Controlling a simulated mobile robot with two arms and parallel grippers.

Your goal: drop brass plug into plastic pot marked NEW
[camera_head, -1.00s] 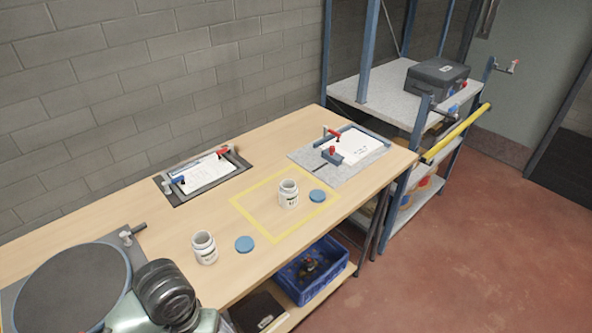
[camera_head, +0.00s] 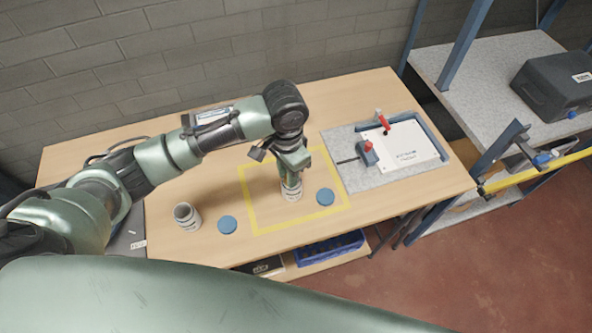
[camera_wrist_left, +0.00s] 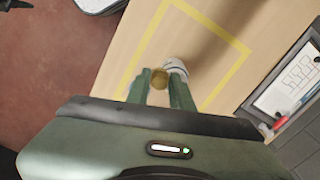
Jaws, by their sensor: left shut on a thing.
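My left gripper (camera_head: 290,178) comes down over the table from the left. It is shut on the brass plug (camera_wrist_left: 159,79), which shows as a round brass piece between the fingertips in the left wrist view. A white plastic pot (camera_head: 292,195) stands inside the yellow square, just below the gripper in the head view. In the left wrist view the pot (camera_wrist_left: 176,66) is right beside the plug and partly hidden by a finger. A second open pot (camera_head: 187,218) stands left of the square. I cannot read either pot's marking. My right gripper is out of view.
A blue lid (camera_head: 325,197) lies right of the near pot, another blue lid (camera_head: 227,224) beside the second pot. A grey mat (camera_head: 352,176) with a clamped sheet lies at the right. A blue crate (camera_head: 328,250) sits below.

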